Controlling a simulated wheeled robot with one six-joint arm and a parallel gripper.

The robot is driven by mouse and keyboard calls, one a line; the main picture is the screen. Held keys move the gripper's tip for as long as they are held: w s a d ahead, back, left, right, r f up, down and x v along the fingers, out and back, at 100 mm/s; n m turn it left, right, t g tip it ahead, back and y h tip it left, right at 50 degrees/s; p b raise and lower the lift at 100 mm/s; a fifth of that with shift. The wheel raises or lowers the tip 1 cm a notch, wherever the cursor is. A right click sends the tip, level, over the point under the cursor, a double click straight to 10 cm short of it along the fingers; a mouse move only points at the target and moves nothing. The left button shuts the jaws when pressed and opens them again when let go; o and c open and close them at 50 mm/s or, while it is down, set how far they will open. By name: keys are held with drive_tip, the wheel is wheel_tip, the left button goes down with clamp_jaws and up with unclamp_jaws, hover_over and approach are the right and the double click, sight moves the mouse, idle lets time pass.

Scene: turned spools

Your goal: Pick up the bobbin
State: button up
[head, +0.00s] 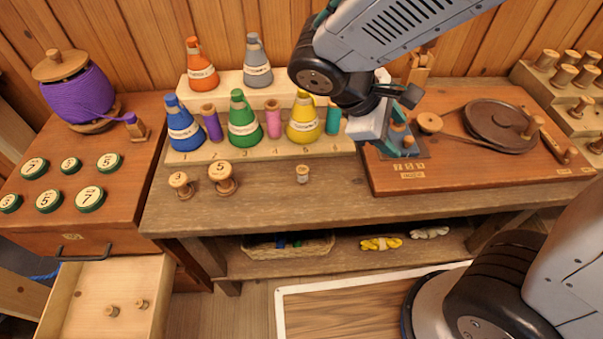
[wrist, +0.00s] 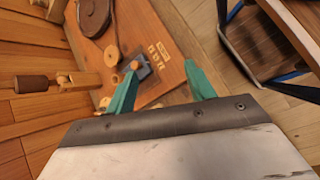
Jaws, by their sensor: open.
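My gripper (head: 400,147) is up and to the right of the bobbin, over the left end of the brown winder board (head: 480,172). In the wrist view its two teal fingers (wrist: 163,75) are spread apart with nothing between them. The small dark block with orange pegs (wrist: 137,67) lies beyond the left finger.
A stepped rack (head: 300,153) with coloured cones and thread spools runs behind the bobbin. A cabinet (head: 110,217) with numbered discs stands left, its drawer (head: 115,280) open with two small spools inside. The bench front (head: 335,195) around the bobbin is clear.

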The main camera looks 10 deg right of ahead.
drive_tip(key=w+a+f+n+t+h, duration=0.25)
drive_tip(key=a+f+n+t, duration=0.25)
drive_tip(key=a+f+n, duration=0.4)
drive_tip(key=n+t+y, duration=0.2)
drive_tip(key=n+t, duration=0.3)
drive_tip(key=n, duration=0.2)
approach(299, 174)
drive_tip(key=x, duration=0.4)
drive_tip(key=shift+d+r, duration=0.1)
drive_tip(key=shift+d, duration=0.05)
drive_tip(key=shift+w+f, duration=0.2)
drive_tip(key=shift+f, duration=0.05)
drive_tip(key=x, duration=0.7)
drive_tip(key=shift+w+d, duration=0.1)
drive_tip(key=shift+c, duration=0.3)
drive_tip(key=c, duration=1)
